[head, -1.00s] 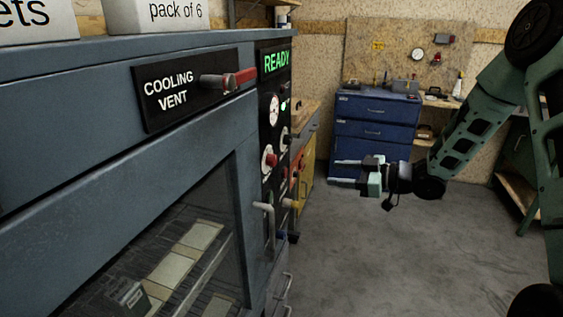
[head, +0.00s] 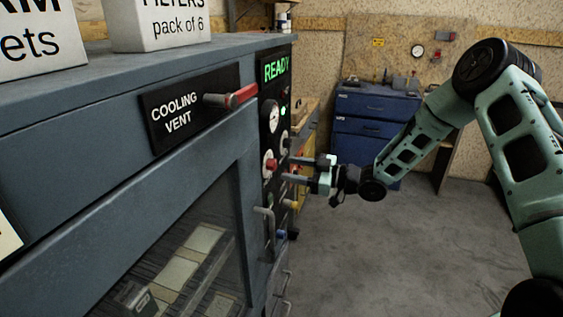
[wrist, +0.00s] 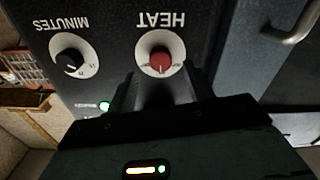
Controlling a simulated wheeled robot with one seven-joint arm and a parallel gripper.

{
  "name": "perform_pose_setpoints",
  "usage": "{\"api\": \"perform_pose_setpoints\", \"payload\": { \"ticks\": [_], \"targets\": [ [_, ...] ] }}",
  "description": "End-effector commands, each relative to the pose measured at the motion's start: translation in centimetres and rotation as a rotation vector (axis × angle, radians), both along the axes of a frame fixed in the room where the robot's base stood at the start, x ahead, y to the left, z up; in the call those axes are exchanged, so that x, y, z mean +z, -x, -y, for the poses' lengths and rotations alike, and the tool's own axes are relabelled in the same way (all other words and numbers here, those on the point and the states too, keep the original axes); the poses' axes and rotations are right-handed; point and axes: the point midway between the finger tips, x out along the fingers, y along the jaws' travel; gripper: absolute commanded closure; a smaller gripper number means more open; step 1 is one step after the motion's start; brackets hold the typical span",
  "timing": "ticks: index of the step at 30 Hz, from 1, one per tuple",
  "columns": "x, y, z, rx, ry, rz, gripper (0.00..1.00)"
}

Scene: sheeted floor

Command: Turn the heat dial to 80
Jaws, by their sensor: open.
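The heat dial (wrist: 160,62) is a red knob on a white round face under the word HEAT, which appears upside down in the wrist view. It also shows on the black control panel in the head view (head: 271,165). My gripper (head: 287,169) is open, its two fingers pointing at the panel close to the dial. In the wrist view the dark fingers reach toward the dial from below, and the knob shows just past their tips. I cannot tell whether they touch it. The numbers on the dial are too small to read.
A black MINUTES dial (wrist: 72,58) sits beside the heat dial. The cooling vent lever (head: 240,97) with a red grip and the oven door handle (head: 268,228) stick out nearby. A green READY display (head: 276,68) is lit. Open floor (head: 400,260) lies to the right.

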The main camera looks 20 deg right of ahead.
Motion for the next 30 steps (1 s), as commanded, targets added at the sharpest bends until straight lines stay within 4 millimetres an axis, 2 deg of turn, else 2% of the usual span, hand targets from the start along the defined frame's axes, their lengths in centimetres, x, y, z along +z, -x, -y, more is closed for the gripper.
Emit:
{"api": "perform_pose_setpoints", "payload": {
  "ticks": [1,6,19,20,24,30],
  "targets": [
    [0.3,-0.5,-0.9,0.001,-0.002,0.000,0.48],
    [0.2,-1.8,-2.5,0.001,-0.001,0.000,0.48],
    [0.0,-2.3,-3.2,-0.001,0.000,0.000,0.48],
    [0.0,-2.3,-3.2,-0.001,0.000,0.000,0.54],
    [0.0,-2.3,-3.2,-0.001,0.000,0.000,0.93],
    [0.0,-2.3,-3.2,-0.001,-0.003,-0.004,0.93]
  ]
}}
